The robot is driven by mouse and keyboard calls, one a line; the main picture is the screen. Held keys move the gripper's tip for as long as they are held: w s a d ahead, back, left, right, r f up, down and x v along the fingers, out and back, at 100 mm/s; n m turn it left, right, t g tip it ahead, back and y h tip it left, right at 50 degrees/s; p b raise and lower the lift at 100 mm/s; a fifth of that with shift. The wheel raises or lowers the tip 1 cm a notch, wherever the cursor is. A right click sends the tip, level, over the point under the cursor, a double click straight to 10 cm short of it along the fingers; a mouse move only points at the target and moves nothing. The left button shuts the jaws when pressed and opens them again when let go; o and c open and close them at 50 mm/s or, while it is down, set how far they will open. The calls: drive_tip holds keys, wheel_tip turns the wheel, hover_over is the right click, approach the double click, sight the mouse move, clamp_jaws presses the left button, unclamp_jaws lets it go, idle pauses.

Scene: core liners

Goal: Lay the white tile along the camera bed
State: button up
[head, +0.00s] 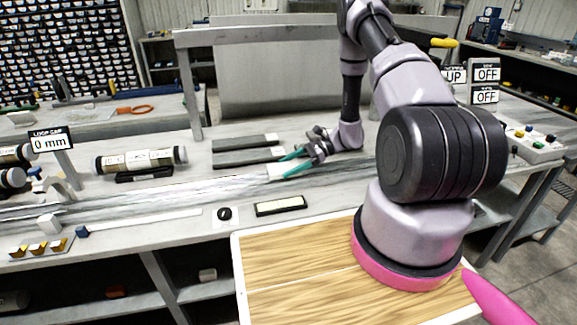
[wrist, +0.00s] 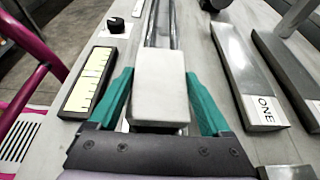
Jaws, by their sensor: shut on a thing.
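My gripper (head: 292,163) is shut on the white tile, a pale block (wrist: 160,85) between its teal fingers. In the head view a corner of the tile (head: 278,171) shows at the fingertips, above the bench. In the wrist view the tile points away from the palm, over narrow metal rails (wrist: 164,27) running along the bench. Whether it touches them I cannot tell. Nothing in view is labelled as the camera bed. Two long grey slabs (head: 249,157) lie just behind the tile; one carries the label ONE (wrist: 266,111).
A black-framed strip (head: 280,206) and a black knob (head: 225,213) sit at the bench's front edge. A labelled tube (head: 140,160) lies left, near a "0 mm" sign (head: 50,140). A white rod (head: 145,222) lies front left. A grey upright panel (head: 285,75) stands behind.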

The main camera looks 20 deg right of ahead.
sight(289, 166)
drive_tip(key=shift+f, duration=0.2)
drive_tip(key=o, duration=1.4)
drive_tip(key=shift+r, duration=4.55)
